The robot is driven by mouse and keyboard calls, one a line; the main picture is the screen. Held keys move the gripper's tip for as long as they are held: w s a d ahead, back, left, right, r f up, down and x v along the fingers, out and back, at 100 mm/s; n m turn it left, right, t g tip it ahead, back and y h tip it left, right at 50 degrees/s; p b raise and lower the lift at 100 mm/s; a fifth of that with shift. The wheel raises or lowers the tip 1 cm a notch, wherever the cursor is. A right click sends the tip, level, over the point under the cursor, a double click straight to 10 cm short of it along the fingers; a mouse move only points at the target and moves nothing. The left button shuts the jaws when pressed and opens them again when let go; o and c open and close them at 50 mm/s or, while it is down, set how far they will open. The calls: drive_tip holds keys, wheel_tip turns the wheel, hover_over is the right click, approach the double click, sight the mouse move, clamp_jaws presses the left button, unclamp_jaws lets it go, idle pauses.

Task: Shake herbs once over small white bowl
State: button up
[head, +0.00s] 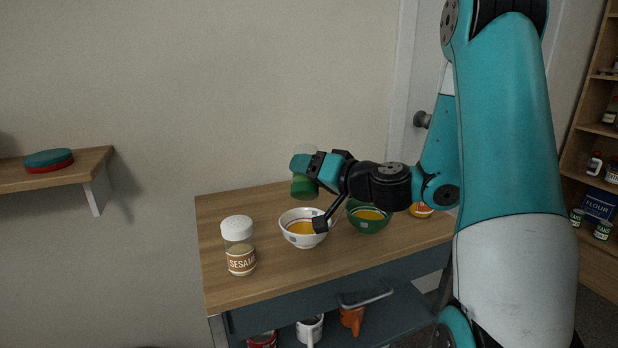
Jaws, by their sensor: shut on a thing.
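The small white bowl (291,234), with thin coloured bands and orange-yellow contents, stands on the wooden top of a cart. My gripper (308,170) is shut on the herbs shaker (304,188), above and behind the bowl in the head view. The shaker's green end points down and its paler end up, so it looks upside down. Its middle is hidden by the gripper, and no label shows. A dark part of my gripper hangs in front of the bowl's right side and hides some of it.
A sesame jar (239,248) with a white lid stands left of the bowl. A green bowl (369,226) with yellow contents stands close on its right, partly behind my arm. A yellow-orange item (421,210) is farther right. Mugs (310,330) sit on the lower shelf.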

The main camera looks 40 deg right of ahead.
sight(309, 149)
idle(0.6)
drive_tip(key=shift+r+p, duration=1.65)
drive_tip(key=shift+r, duration=0.7)
drive_tip(key=shift+f, duration=0.1)
wheel_tip(309, 149, down, 6)
drive_tip(key=b, duration=0.7)
drive_tip(key=shift+f, duration=0.15)
drive_tip(key=shift+r+p, duration=0.85)
drive_tip(key=shift+r, duration=0.1)
drive_tip(key=shift+w+r+p, duration=0.15)
drive_tip(key=shift+r+p, duration=0.1)
drive_tip(key=shift+p, duration=0.95)
